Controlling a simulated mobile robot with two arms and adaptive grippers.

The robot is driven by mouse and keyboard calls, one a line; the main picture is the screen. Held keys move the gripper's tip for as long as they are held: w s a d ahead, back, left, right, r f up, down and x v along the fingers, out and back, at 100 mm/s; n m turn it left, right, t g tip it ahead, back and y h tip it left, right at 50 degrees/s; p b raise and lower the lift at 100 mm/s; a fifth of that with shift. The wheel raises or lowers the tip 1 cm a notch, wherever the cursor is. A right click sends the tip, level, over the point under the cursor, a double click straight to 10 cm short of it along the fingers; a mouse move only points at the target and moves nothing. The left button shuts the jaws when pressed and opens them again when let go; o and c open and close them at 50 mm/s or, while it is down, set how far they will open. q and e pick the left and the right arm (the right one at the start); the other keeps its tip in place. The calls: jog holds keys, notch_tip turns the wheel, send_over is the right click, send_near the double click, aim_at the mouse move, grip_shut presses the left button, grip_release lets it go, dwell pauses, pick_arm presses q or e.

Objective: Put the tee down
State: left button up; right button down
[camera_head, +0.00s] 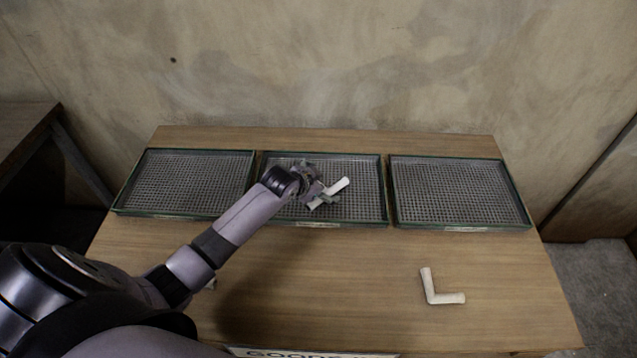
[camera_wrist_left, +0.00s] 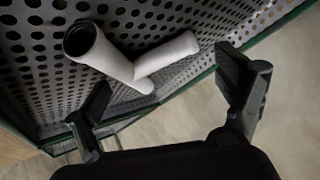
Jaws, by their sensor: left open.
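The white tee (camera_head: 338,187) lies in the middle tray (camera_head: 374,221), partly hidden by my left gripper in the head view. In the left wrist view the tee (camera_wrist_left: 115,62) shows a hollow open end and a side branch, and it appears to rest on the perforated tray floor. My left gripper (camera_head: 318,194) is over the middle tray, right at the tee. In the left wrist view the left gripper (camera_wrist_left: 165,85) is open, its fingers spread apart with the tee beyond them. My right gripper is not in view.
A left tray (camera_head: 183,216) and a right tray (camera_head: 460,228) flank the middle one; both look empty. A white elbow pipe (camera_head: 432,297) lies on the wooden table (camera_head: 370,270) at front right. A wall stands behind.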

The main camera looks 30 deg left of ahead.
pick_arm(q)
jog(key=v, duration=1.2)
jog(key=shift+p, duration=0.3)
